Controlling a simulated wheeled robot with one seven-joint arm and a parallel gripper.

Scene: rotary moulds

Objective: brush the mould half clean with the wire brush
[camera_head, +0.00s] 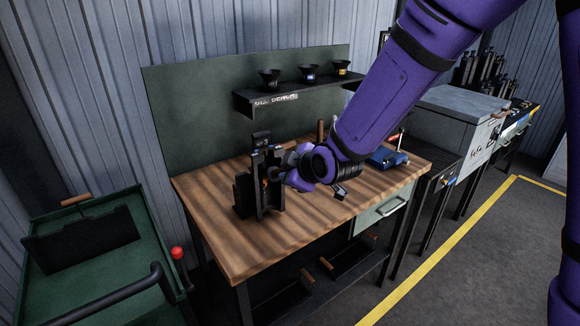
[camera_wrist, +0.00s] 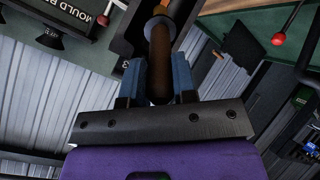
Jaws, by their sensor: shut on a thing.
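The dark mould half (camera_head: 243,194) stands upright on the left part of the wooden workbench (camera_head: 222,222). My gripper (camera_head: 284,172) is at its right side, at cavity height. In the wrist view my gripper (camera_wrist: 158,84) is shut on a brown round handle, which I take as the wire brush (camera_wrist: 159,62). The handle points away from the fingers towards a dark block, which looks like the mould. The brush's bristle end is hidden, so I cannot tell whether it touches the mould face.
A shelf (camera_head: 300,97) with several dark cups hangs on the green back panel. A blue vice-like tool (camera_head: 388,158) sits on the right of the bench. A green cart (camera_head: 120,268) with a red knob (camera_head: 177,253) stands at left. The bench front is clear.

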